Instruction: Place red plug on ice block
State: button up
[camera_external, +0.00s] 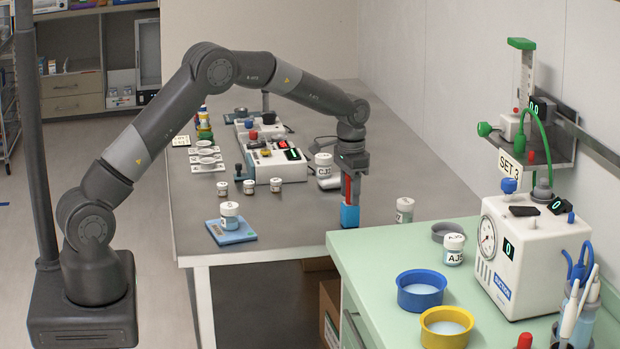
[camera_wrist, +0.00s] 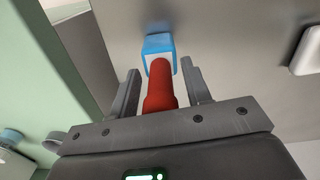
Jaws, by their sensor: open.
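The red plug (camera_external: 348,188) stands upright beneath my gripper (camera_external: 353,175) in the external view. Its lower end meets a blue block with a pale top (camera_external: 350,216), which looks like the ice block; whether it is seated there or just above is hard to tell. In the wrist view, the red plug (camera_wrist: 161,88) lies between the two fingers of my gripper (camera_wrist: 162,90), with a visible gap on each side. The blue block (camera_wrist: 158,43) shows beyond the plug's far end. My gripper is open around the plug.
The grey table (camera_external: 290,225) holds a blue scale (camera_external: 231,232) with a jar and a white device (camera_external: 275,167). A labelled jar (camera_external: 404,209) stands right of the block. The green counter (camera_external: 372,255) in front carries blue (camera_external: 421,290) and yellow (camera_external: 447,328) bowls.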

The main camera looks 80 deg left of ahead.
notch_tip(320, 180, up, 12)
dwell(0.4)
jog(key=s+d+r+t, duration=0.3)
jog(key=s+d+r, duration=1)
jog(key=s+d, duration=0.3)
jog(key=s+d+f+t, duration=0.1)
jog(key=s+d, duration=0.1)
jog(key=s, duration=0.6)
jog(key=s+d+f+m, duration=0.1)
jog(key=s+d+f, duration=0.1)
jog(key=s, duration=0.6)
jog(key=s+d+f+t, duration=0.1)
jog(key=s+d, duration=0.3)
jog(key=s, duration=0.4)
jog(key=shift+f+m+t, duration=0.3)
jog(key=shift+f+m, duration=0.1)
jog(key=shift+s, duration=0.1)
